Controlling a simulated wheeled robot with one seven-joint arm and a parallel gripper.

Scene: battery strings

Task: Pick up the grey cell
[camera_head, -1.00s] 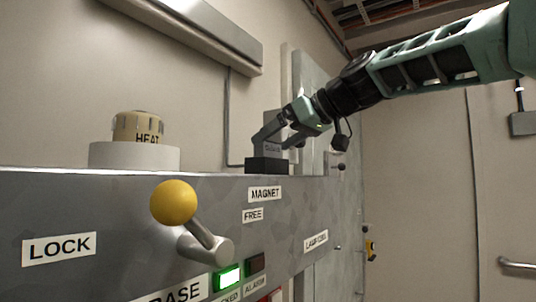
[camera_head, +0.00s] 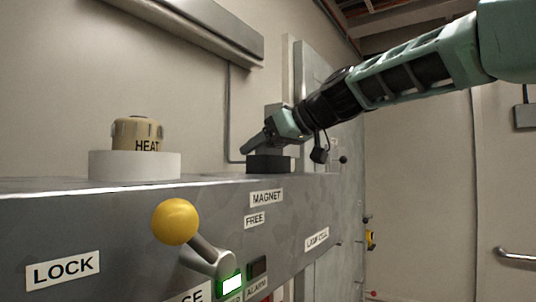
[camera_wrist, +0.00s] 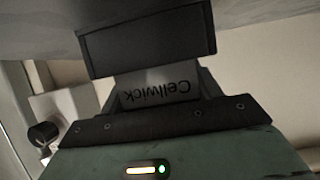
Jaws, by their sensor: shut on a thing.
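The grey cell (camera_wrist: 160,92), marked "Cellwick" upside down in the wrist view, sits between the fingers of my gripper (camera_head: 262,142). My gripper is shut on it. In the wrist view the cell's far end meets a dark block (camera_wrist: 146,42); I cannot tell whether they touch. The same dark block (camera_head: 268,164) stands on the cabinet top in the head view, above the "MAGNET" label (camera_head: 266,197). My gripper's fingers hide most of the cell in the head view.
A yellow-knobbed lever (camera_head: 175,221) sticks out of the cabinet front (camera_head: 120,235), with a lit green lamp (camera_head: 232,284) near it. A beige "HEAT" knob (camera_head: 137,134) sits on a white base at left. A wall stands close behind.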

